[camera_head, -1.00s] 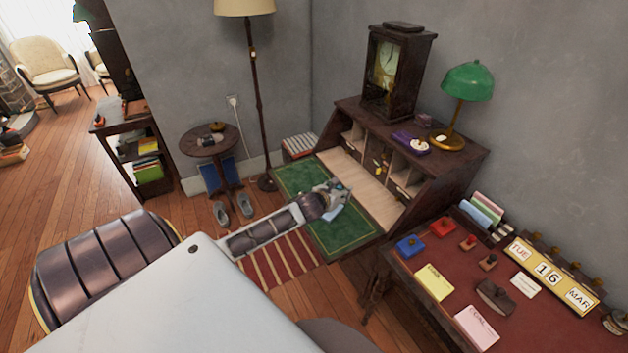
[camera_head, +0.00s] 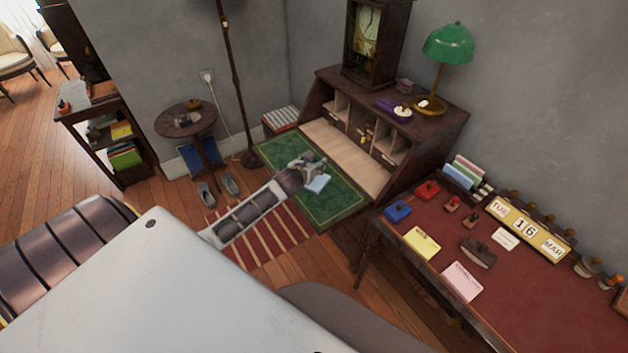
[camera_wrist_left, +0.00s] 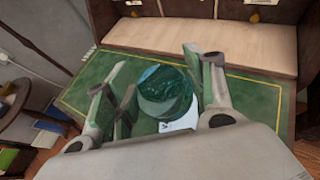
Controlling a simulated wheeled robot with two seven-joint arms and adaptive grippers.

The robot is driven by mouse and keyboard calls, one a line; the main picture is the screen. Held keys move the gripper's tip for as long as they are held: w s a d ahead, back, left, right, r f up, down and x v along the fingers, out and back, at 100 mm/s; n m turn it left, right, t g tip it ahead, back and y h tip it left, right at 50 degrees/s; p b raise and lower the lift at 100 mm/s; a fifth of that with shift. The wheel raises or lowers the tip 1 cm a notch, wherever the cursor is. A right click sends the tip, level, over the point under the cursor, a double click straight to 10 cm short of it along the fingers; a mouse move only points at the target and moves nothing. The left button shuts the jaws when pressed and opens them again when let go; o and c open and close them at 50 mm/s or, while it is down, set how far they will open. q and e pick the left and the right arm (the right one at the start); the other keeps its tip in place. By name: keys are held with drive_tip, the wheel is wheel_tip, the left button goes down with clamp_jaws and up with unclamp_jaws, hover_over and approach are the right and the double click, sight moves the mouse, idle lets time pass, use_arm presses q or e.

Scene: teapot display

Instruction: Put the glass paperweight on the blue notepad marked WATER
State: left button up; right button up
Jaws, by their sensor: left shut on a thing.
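The glass paperweight (camera_wrist_left: 165,90) is a clear, dark-greenish round piece between the fingers of my left gripper (camera_wrist_left: 160,92) in the left wrist view. My left gripper also shows in the head view (camera_head: 314,166), over the green mat, shut on the paperweight. The blue notepad (camera_head: 318,185) is a small pale-blue pad on the mat, just below the gripper in the picture. In the wrist view the pad (camera_wrist_left: 180,125) shows partly, with a bit of lettering; the paperweight and my gripper hide the rest. I cannot tell whether the paperweight touches the pad. My right gripper is not in view.
The green mat (camera_head: 340,207) lies on the writing desk's flap, before pigeonholes (camera_head: 362,125). A green lamp (camera_head: 448,45) and a clock (camera_head: 368,30) stand on top. The red-topped table (camera_head: 540,285) at right holds yellow (camera_head: 422,243) and pink (camera_head: 462,281) notepads.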

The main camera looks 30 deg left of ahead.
use_arm(q)
hover_over(313, 186)
drive_tip(key=shift+w+f, duration=0.15)
drive_tip(key=shift+f, duration=2.1)
drive_tip(key=shift+f, duration=0.1)
drive_tip(key=shift+f, duration=2)
drive_tip(key=shift+f+b, duration=0.15)
drive_tip(key=shift+b, duration=0.2)
drive_tip(key=o, duration=1.2)
drive_tip(key=shift+r, duration=0.2)
drive_tip(key=v, duration=1.2)
drive_tip(key=shift+p, duration=0.35)
